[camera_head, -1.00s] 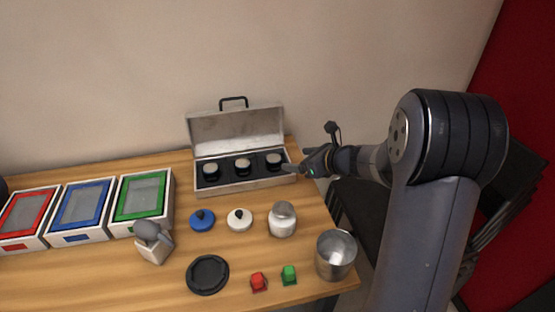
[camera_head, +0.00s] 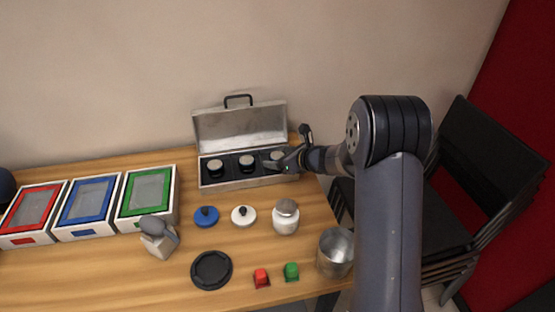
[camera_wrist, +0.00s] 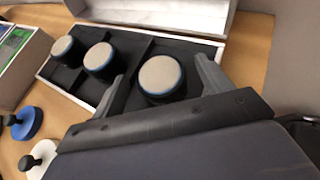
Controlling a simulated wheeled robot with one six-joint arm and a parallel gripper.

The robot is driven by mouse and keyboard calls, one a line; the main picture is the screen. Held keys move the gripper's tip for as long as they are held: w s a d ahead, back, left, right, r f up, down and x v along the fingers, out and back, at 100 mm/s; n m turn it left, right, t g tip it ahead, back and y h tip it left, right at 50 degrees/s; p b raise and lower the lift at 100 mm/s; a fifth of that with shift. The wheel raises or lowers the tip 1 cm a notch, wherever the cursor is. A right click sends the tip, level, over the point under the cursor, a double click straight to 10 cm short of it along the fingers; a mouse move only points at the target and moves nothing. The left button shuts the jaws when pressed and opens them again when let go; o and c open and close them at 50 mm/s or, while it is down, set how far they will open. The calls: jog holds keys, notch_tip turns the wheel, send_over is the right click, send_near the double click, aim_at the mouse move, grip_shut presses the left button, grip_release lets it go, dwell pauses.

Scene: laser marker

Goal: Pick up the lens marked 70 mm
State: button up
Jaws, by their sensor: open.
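Three black round lenses with pale tops sit in separate compartments of an open metal case (camera_head: 250,182). They are the left lens (camera_head: 215,167), the middle lens (camera_head: 246,163) and the right lens (camera_head: 277,156). I cannot read any 70 mm marking on them. My gripper (camera_head: 277,166) is at the right compartment. In the wrist view, my open gripper (camera_wrist: 162,80) has one finger on each side of the right lens (camera_wrist: 160,76), with gaps visible. The middle lens (camera_wrist: 99,57) and left lens (camera_wrist: 64,48) stand to the left, outside the fingers.
The case's lid (camera_head: 240,124) stands open behind the lenses. In front are a blue knobbed disc (camera_head: 206,217), a white one (camera_head: 243,216), a jar (camera_head: 286,218) and a metal cup (camera_head: 335,254). Framed boxes (camera_head: 88,205) stand at left. Black chairs (camera_head: 480,190) are at right.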

jog(key=shift+c, duration=0.2)
jog(key=c, duration=1.1)
jog(key=shift+r, duration=0.1)
